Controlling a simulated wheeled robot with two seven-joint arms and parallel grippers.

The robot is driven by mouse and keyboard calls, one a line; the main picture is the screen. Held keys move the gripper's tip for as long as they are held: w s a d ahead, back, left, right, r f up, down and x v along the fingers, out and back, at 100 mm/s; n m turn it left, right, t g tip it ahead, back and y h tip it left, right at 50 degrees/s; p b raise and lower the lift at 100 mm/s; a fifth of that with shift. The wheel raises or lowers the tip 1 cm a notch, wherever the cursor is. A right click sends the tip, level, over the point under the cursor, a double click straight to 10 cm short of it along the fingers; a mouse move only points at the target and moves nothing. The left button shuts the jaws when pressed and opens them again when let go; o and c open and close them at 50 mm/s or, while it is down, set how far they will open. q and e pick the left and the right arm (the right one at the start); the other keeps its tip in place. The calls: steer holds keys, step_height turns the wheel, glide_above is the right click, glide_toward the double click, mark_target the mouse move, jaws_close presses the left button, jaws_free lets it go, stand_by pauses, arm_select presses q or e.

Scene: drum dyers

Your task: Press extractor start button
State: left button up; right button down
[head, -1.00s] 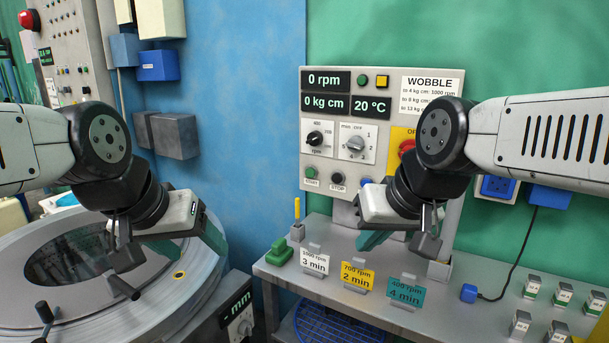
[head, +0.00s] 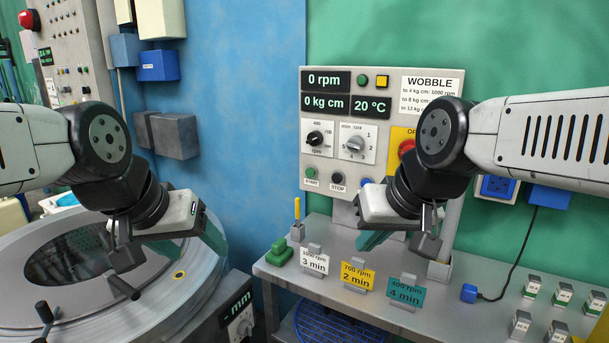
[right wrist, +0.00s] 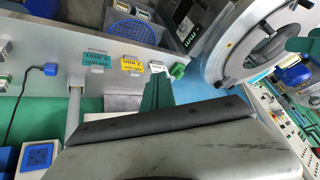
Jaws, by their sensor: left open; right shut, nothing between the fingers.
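The extractor control panel (head: 343,115) stands upright against the green wall. Its green START button (head: 311,172) is at the lower left, with a dark STOP button (head: 338,179) just to its right. A blue button further right is partly hidden by my right arm. My right gripper (head: 372,241) is shut and empty, below and right of the START button, apart from the panel. Its teal fingers also show in the right wrist view (right wrist: 156,95). My left gripper (head: 190,243) is open and empty over the drum machine at the left.
The panel's displays read 0 rpm, 0 kg cm and 20 °C. A grey bench (head: 330,288) carries a green block (head: 279,252) and white, yellow and teal signs. A round drum machine (head: 205,285) stands at left. Space before the START button looks clear.

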mark_target(310, 172)
steer(key=w+a+r+n+t, duration=0.1)
steer(key=w+a+n+t, duration=0.15)
steer(key=w, duration=1.25)
steer(key=w+a+r+n+t, duration=0.1)
steer(key=w+a+n+t, duration=0.2)
steer(key=w, duration=1.3)
steer(key=w+a+f+t, duration=0.2)
steer(key=w+f+t, duration=0.2)
steer(key=w+f, duration=0.2)
steer(key=w+a+f+n+t+y, duration=0.1)
steer(key=w+a+f+t, duration=0.2)
steer(key=w+f+t, duration=0.2)
steer(key=shift+w+a+f, duration=0.3)
steer(key=shift+w+f, duration=0.35)
steer(key=shift+w, duration=0.35)
steer(key=shift+t, duration=0.25)
steer(key=w+d, duration=0.5)
steer(key=w, duration=0.2)
steer(key=shift+w, duration=0.15)
